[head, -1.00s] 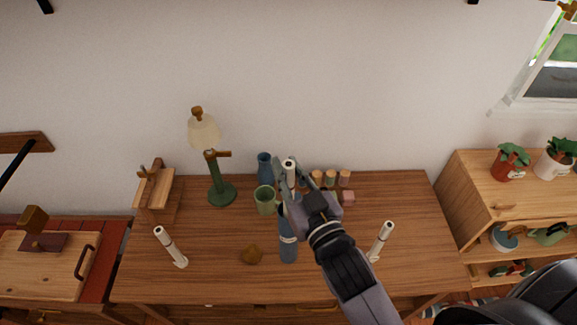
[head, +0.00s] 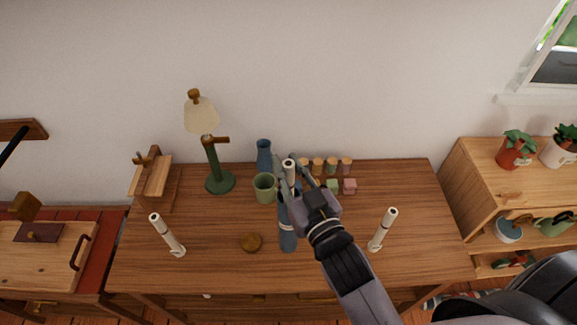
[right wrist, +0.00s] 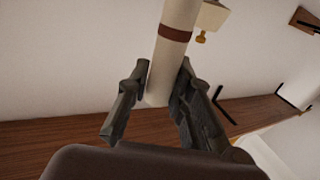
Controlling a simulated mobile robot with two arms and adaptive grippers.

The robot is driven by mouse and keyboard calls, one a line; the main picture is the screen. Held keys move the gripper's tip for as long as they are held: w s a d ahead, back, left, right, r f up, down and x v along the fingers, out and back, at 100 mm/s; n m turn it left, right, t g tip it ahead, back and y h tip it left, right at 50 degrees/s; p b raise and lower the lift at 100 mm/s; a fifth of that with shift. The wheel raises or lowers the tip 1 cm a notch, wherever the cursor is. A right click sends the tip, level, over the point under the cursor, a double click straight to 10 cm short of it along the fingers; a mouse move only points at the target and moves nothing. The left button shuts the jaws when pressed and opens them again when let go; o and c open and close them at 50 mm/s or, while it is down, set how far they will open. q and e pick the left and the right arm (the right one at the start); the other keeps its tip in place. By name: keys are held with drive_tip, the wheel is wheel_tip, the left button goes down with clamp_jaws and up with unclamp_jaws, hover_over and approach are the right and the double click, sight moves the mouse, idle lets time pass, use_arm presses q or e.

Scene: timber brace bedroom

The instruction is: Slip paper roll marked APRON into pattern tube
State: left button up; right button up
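My right gripper (head: 289,176) has its fingers on both sides of a white paper roll (head: 288,168), held roughly upright above the desk. In the right wrist view the roll (right wrist: 170,50) is between the fingers (right wrist: 162,85) and bears a brown band; no APRON marking is readable. A blue tube with a pale band (head: 288,238), which may be the pattern tube, stands just in front of and below the gripper, partly hidden by it. My left gripper is out of view.
A green lamp (head: 213,165) stands left.

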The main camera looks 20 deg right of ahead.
drive_tip(key=o, duration=0.4)
drive_tip(key=shift+o, duration=0.2)
drive_tip(key=s+d, duration=0.1)
drive_tip(key=s, duration=1.1)
drive_tip(key=shift+d, duration=0.15)
